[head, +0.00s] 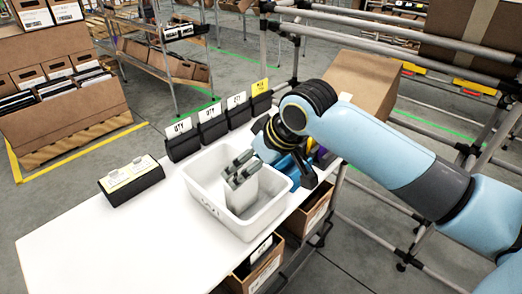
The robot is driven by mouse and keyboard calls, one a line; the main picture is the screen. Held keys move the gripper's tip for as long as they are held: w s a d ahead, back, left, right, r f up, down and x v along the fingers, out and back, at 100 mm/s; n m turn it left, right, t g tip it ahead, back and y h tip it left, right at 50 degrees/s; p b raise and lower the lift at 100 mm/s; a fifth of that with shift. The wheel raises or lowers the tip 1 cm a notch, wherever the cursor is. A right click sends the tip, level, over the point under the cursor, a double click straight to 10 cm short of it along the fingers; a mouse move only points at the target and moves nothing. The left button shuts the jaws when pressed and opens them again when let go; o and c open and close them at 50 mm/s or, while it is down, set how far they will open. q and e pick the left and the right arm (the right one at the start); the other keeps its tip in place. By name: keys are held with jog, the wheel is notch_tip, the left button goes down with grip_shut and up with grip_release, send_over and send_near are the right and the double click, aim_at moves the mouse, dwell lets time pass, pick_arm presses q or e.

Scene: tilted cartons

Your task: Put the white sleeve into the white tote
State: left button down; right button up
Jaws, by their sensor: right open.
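The white tote (208,207) stands on the white table near its right end. A pale upright piece that looks like the white sleeve (243,194) is inside the tote, directly below my right gripper. My right gripper (238,168) reaches into the tote from the right and is open. Its grey fingers are at the top of the sleeve; whether they touch it I cannot tell. The sleeve's lower end is partly hidden in the tote. My left gripper is not in view.
Several black bins with QTY cards (211,124) line the table's back edge. A black holder with cards (131,180) stands at the left. A cardboard carton (362,80) is behind my right arm. The table's front left (100,245) is clear.

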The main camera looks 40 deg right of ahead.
jog(key=v, duration=0.5)
jog(key=shift+r+p, duration=0.1)
jog(key=shift+p, duration=0.2)
